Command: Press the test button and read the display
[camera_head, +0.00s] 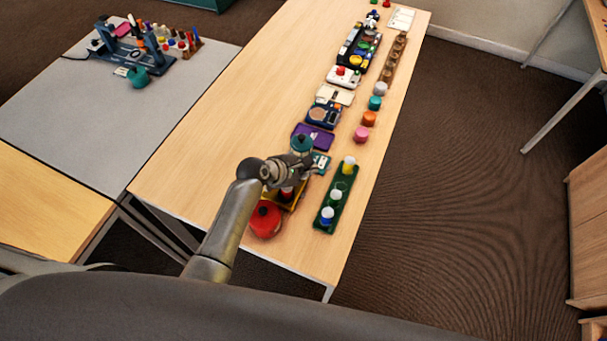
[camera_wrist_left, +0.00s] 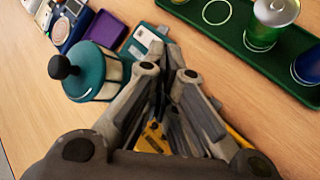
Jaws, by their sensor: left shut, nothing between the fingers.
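My left gripper (camera_head: 312,170) reaches in over the wooden table with its fingers together and nothing between them. In the left wrist view its fingertips (camera_wrist_left: 174,50) lie over or close to a small teal device (camera_wrist_left: 145,40) with pale panels. In the head view this device (camera_head: 321,160) is partly hidden by the gripper. I cannot tell whether the fingers touch it, and no button or display reading is legible. A white box with a red button (camera_head: 343,76) stands farther up the table.
A teal jar with a black knob (camera_wrist_left: 90,75) stands close beside my gripper. A red jar (camera_head: 265,219) and a yellow tray (camera_head: 299,198) are nearer. A green rack (camera_head: 325,219) holds small cans at the right. The table's left half is clear.

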